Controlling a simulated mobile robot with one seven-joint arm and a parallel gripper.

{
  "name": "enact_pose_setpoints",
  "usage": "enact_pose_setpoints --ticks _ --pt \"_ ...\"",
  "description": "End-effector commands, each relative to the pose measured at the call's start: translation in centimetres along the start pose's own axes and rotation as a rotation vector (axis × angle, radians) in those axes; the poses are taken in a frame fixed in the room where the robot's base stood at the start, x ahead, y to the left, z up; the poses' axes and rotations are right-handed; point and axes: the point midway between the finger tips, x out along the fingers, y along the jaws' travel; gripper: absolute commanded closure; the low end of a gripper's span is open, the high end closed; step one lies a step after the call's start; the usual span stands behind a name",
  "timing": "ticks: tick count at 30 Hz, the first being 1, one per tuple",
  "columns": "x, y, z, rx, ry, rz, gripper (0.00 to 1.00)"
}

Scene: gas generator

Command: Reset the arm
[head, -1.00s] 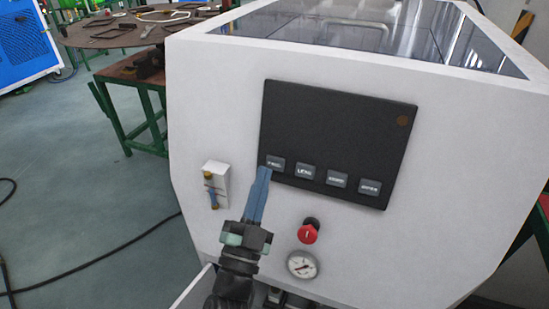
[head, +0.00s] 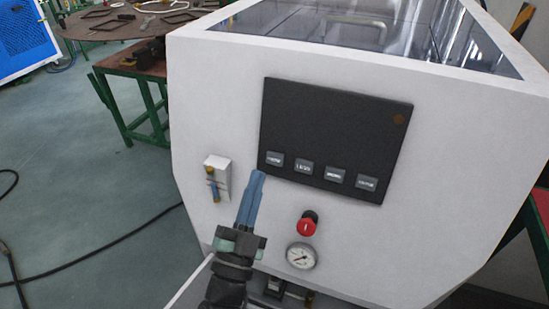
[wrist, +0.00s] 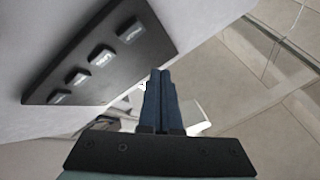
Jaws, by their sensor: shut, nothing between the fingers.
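My gripper (head: 258,176) is shut and empty, its blue fingers together. In the head view it points up in front of the white gas generator (head: 430,220), just below and left of the first button on its black panel (head: 335,125). In the wrist view the gripper (wrist: 160,75) shows at the middle, with the panel (wrist: 105,55) and its row of buttons to the upper left. The fingertips look apart from the panel buttons.
A red knob (head: 307,224) and a round gauge (head: 301,256) sit right of my gripper. A small valve fitting (head: 215,180) is to its left. A round table (head: 110,30) with tools stands behind. Black cable (head: 100,262) lies on the open floor at left.

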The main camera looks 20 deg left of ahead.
Motion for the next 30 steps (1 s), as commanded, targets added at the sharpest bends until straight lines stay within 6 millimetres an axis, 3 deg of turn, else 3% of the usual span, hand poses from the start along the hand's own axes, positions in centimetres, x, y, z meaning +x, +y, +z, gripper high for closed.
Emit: enact_pose_setpoints --ticks 8,11,13,17,21,26,30 --pt "0.6 -0.4 -0.5 -0.001 0.006 -0.010 1.00" --pt "2.9 -1.9 -2.5 -0.011 0.027 -0.053 1.00" --pt "5.5 -3.9 -5.2 -0.032 0.048 -0.104 1.00" --pt "10.4 -8.1 -12.6 -0.132 0.101 -0.210 1.00" --pt "13.7 -11.7 -22.2 -0.306 0.161 -0.265 1.00" --pt "14.1 -13.8 -32.6 -0.513 0.231 -0.226 1.00" --pt "12.3 -14.3 -40.3 -0.651 0.294 -0.131 1.00"
